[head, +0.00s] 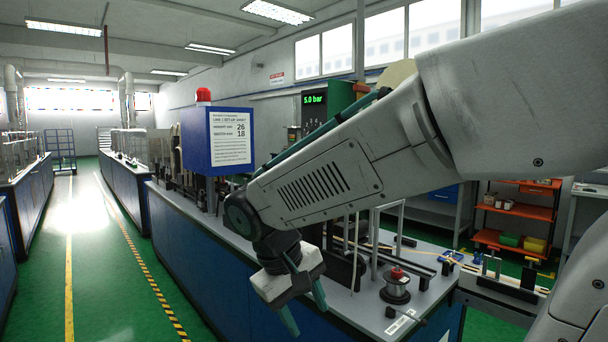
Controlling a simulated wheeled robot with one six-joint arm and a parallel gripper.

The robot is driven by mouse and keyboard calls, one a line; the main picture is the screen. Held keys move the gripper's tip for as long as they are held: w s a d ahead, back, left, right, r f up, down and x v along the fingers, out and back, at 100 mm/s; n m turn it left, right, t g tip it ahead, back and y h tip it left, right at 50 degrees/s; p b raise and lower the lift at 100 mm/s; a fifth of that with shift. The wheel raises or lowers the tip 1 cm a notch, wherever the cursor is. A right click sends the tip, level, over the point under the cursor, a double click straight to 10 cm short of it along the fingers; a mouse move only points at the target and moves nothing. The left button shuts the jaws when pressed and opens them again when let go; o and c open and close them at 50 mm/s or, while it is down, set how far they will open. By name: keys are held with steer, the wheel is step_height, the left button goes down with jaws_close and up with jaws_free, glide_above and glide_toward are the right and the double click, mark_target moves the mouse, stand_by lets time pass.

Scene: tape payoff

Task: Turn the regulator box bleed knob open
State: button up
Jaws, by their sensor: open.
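A dark green box with a lit display reading 5.0 bar (314,99) stands behind my arm, and much of its lower front is hidden by the arm. I cannot make out a bleed knob on it. My gripper (305,312) hangs at the end of my arm, fingers pointing down, open and empty. It is in front of the long bench's near edge, well below and left of the display and apart from it.
A blue box with a printed sheet (231,140) and a red beacon (203,95) stands on the bench (365,299). A spool with a red top (397,284) sits right of my gripper. Orange shelves (502,219) stand behind. The green aisle (100,270) at left is clear.

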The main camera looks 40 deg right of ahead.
steer(key=w+d+r+m+h, duration=0.35)
steer(key=w+d, duration=0.25)
steer(key=w, duration=0.3)
steer(key=w+d+r+m+h, duration=0.2)
steer(key=w+d+r+h, duration=0.1)
steer(key=w+d+h, duration=0.4)
steer(key=w+d+r+m+t+h, duration=0.2)
steer(key=w+d+r+m+h, duration=0.2)
steer(key=w+r+m, duration=0.6)
steer(key=w+d+r+n, duration=0.1)
steer(key=d, duration=0.5)
steer(key=shift+d+r, duration=0.15)
steer(key=shift+d, duration=0.1)
steer(key=shift+y, duration=0.25)
steer(key=c, duration=1)
